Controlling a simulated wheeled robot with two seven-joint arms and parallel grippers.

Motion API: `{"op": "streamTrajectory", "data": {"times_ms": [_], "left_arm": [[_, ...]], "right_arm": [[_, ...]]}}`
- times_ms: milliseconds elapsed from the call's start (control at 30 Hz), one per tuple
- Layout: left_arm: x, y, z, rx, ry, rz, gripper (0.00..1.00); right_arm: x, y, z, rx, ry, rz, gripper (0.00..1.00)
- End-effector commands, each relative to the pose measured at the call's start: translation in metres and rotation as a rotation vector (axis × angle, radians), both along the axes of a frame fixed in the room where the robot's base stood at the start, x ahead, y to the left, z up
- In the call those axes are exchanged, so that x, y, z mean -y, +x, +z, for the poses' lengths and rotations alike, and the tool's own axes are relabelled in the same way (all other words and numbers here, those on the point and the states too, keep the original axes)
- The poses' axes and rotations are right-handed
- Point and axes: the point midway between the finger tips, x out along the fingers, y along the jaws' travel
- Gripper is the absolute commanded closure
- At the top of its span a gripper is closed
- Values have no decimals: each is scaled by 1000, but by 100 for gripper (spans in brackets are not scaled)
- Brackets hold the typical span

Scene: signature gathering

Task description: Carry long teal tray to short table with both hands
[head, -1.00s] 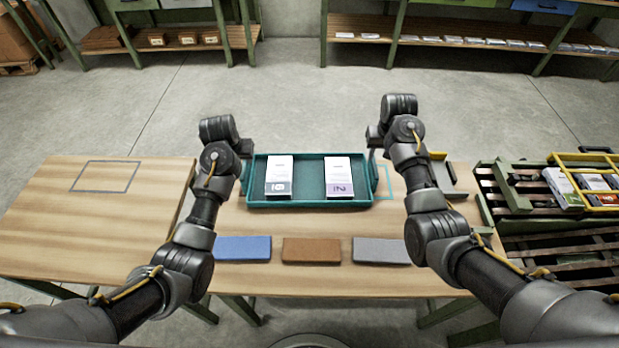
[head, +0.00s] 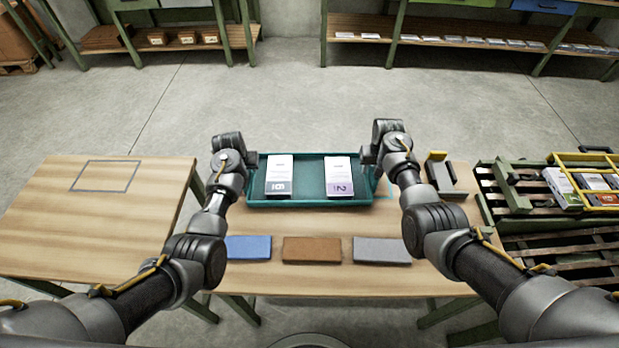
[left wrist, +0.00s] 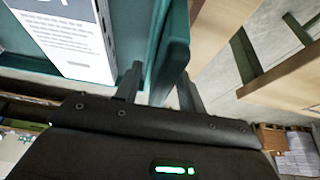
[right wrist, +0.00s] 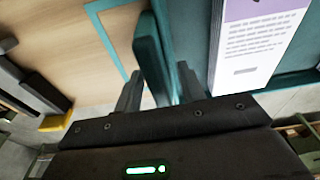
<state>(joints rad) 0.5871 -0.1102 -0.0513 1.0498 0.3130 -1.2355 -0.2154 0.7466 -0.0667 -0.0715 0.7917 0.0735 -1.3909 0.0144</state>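My right gripper (right wrist: 160,88) is at the right end in the same way, fingers apart around the teal end piece. In the head view the wrists hide the tray's ends. A separate wooden table (head: 95,225) with a grey rectangle outline stands to the left.
Blue (head: 248,247), brown (head: 311,250) and grey (head: 382,251) blocks lie in front of the tray. A grey-and-yellow item (head: 445,178) stands right of it. A pallet (head: 560,242) with a yellow crate (head: 600,165) is at far right. The left table top is clear, with a gap before it.

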Motion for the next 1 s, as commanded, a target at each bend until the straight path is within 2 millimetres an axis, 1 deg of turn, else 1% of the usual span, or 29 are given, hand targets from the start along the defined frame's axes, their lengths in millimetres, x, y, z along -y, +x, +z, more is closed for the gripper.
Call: {"op": "streamTrajectory", "data": {"times_ms": [33, 67, 300, 667, 867, 1000], "left_arm": [[0, 0, 0, 0, 0, 0, 64], [0, 0, 0, 0, 0, 0, 68], [0, 0, 0, 0, 0, 0, 99], [0, 0, 0, 0, 0, 0, 100], [0, 1, 4, 3, 0, 0, 100], [0, 1, 12, 4, 0, 0, 100]], "right_arm": [[0, 0, 0, 0, 0, 0, 64], [0, 0, 0, 0, 0, 0, 68], [0, 0, 0, 0, 0, 0, 99], [0, 0, 0, 0, 0, 0, 100], [0, 1, 4, 3, 0, 0, 100], [0, 1, 11, 3, 0, 0, 100]]}}
